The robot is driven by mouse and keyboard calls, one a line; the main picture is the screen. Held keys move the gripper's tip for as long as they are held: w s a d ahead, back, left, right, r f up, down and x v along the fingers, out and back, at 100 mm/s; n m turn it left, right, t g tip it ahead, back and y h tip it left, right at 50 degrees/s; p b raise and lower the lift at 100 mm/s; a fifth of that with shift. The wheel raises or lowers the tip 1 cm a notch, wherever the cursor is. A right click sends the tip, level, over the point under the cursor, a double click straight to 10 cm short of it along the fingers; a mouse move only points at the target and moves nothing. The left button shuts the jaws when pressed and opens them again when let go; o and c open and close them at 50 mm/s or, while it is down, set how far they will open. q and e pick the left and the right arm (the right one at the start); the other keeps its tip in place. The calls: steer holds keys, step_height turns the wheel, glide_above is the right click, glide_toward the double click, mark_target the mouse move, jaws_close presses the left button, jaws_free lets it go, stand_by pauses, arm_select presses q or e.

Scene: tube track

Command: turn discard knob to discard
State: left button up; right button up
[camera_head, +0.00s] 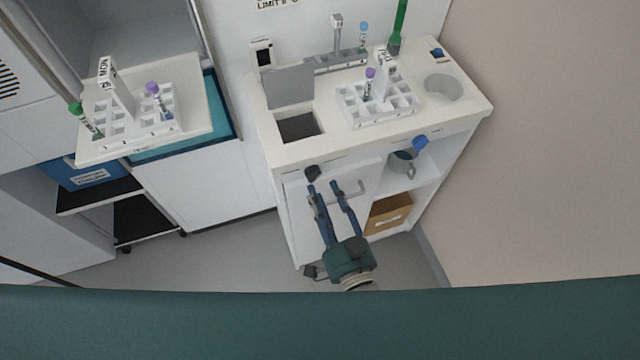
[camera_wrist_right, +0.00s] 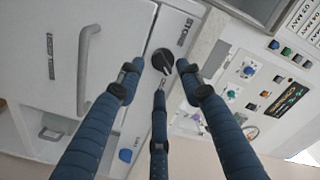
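The discard knob (camera_head: 313,173) is a dark round knob on the front of the white cabinet (camera_head: 270,130), under the worktop edge. In the right wrist view the knob (camera_wrist_right: 162,62) has a pointer-like ridge, and lettering that reads like "STORE" stands beside it. My right gripper (camera_head: 324,187) is in front of the cabinet, just below the knob. In the right wrist view its blue fingers (camera_wrist_right: 158,78) are spread on both sides of and below the knob, with nothing held. Whether any fingertip touches the knob cannot be told. My left gripper is not in view.
A door handle (camera_head: 352,191) is close to the right gripper's fingers. The worktop carries a tube rack (camera_head: 350,108), a square opening (camera_head: 298,124) and a round recess (camera_head: 443,87). A brown box (camera_head: 388,214) sits on the lower shelf. Another rack stands on the pulled-out tray (camera_head: 195,90) at left.

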steer(key=v, duration=0.8)
steer(key=shift+s, duration=0.2)
